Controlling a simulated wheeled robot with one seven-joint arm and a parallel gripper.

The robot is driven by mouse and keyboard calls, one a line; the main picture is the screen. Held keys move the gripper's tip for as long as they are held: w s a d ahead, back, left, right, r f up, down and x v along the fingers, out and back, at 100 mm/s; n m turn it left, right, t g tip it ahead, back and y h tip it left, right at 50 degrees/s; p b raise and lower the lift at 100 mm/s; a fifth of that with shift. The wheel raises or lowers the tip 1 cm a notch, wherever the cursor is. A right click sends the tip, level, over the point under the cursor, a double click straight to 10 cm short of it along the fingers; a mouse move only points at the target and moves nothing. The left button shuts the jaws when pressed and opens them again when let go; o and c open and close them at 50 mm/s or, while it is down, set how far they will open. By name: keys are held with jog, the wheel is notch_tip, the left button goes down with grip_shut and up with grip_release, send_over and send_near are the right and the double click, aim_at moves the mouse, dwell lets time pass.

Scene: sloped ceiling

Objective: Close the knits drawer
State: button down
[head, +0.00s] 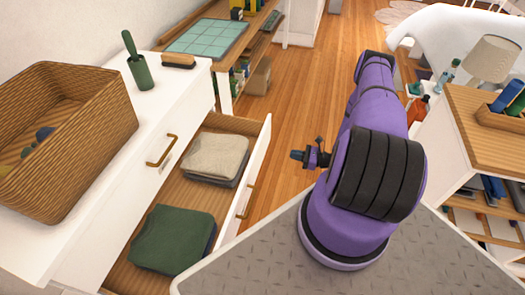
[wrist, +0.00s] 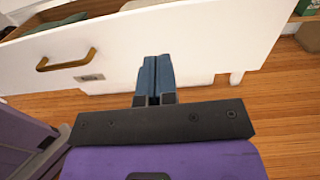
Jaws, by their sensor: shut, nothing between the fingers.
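The knits drawer (head: 259,160) stands pulled out from the white dresser, with folded beige knits (head: 215,155) and folded green knits (head: 172,238) inside. Its white front has a brass handle (head: 247,198). In the wrist view the drawer front (wrist: 190,52) fills the upper part, with the brass handle (wrist: 66,60) and a small label plate to the left. My gripper (wrist: 156,62) is shut and empty, its fingers in front of the drawer front, right of the handle; I cannot tell whether they touch it.
The white dresser (head: 185,100) carries a wicker basket (head: 62,135), a green pot (head: 141,72) and a brush. A closed drawer with a brass handle sits above the open one. A wooden-topped shelf unit (head: 490,125) stands at right. Bare wood floor (head: 290,90) lies beyond the drawer.

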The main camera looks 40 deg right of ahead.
send_near(258, 149)
jog(key=x, duration=0.7)
jog(key=shift+w+f, duration=0.15)
jog(key=shift+w, duration=0.2)
